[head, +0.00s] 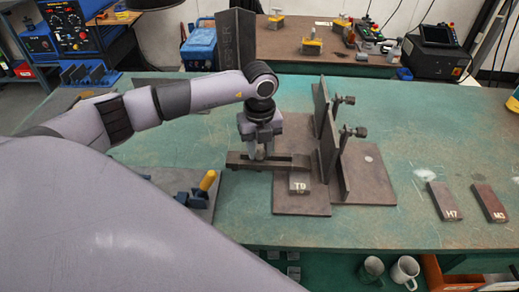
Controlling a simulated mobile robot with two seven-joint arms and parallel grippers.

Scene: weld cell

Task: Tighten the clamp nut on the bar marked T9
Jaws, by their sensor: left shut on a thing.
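The bar marked T9 (300,184) is a short dark block on a flat brown plate, its label facing me. A dark flat clamp strap (240,162) lies across, its right end over the bar's top. My left gripper (261,150) points down above the strap's middle and is shut on a small pale round piece, apparently the clamp nut (260,154). The fingers hide most of the nut, so its tightness cannot be seen. My right gripper is not in view.
An upright plate with two screw clamps (350,131) stands just right of the bar. Bars marked H7 (444,202) and another label (489,203) lie at the right of the green table (400,130). A yellow-handled tool (207,181) is left. Mugs (405,271) stand below the front edge.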

